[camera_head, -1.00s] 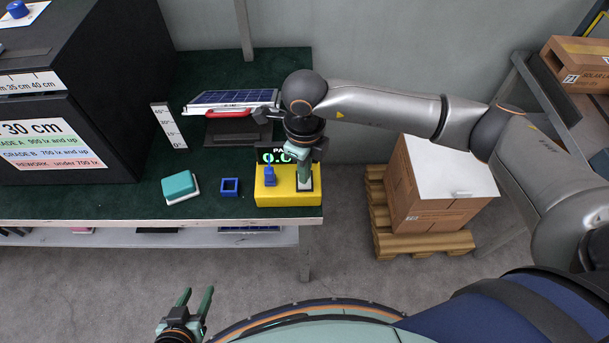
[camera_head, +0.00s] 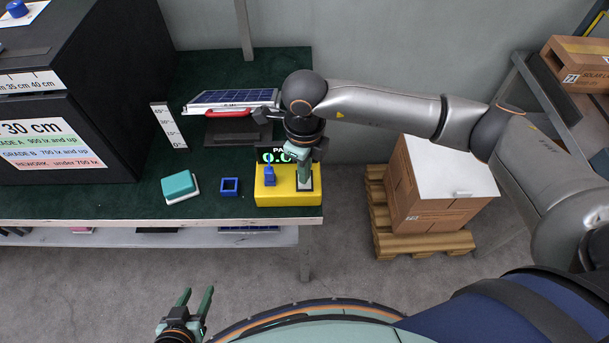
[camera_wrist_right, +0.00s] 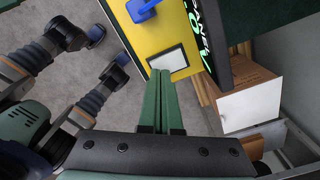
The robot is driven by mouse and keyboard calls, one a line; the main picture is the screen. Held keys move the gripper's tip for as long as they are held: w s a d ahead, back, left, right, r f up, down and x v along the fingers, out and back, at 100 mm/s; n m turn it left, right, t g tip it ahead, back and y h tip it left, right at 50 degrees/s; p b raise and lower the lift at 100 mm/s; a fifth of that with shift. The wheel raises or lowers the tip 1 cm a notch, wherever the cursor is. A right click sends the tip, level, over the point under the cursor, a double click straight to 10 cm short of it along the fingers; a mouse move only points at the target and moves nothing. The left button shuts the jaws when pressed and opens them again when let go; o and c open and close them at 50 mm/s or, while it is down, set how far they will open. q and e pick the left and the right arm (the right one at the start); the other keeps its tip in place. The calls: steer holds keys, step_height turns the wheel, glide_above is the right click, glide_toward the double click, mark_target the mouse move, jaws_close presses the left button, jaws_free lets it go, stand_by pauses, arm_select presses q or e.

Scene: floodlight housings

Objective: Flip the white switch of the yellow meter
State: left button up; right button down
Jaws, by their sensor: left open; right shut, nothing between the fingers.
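The yellow meter (camera_head: 287,196) sits at the front right corner of the green-topped table, with a dark display behind it that my right arm partly hides. A blue part (camera_head: 269,175) stands on its left side. The white switch (camera_wrist_right: 169,61) shows on the meter in the right wrist view as a white plate in a dark frame. My right gripper (camera_head: 305,184) is shut and empty, its fingertips at the white switch; I cannot tell whether they touch it. It also shows in the right wrist view (camera_wrist_right: 164,74). My left gripper (camera_head: 198,292) is open and empty, in front of the table.
A teal-and-white block (camera_head: 180,187) and a blue square frame (camera_head: 230,187) lie left of the meter. A solar panel (camera_head: 234,98) with a red edge is behind. A black cabinet (camera_head: 80,100) fills the left. A carton (camera_head: 440,190) stands on a pallet at right.

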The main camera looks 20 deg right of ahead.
steer(key=shift+f+b, duration=0.8)
steer(key=shift+f, duration=0.15)
stand_by(0.4)
steer(key=shift+r+p, duration=2.1)
steer(key=shift+r, duration=1.45)
steer(key=shift+s+f, duration=0.1)
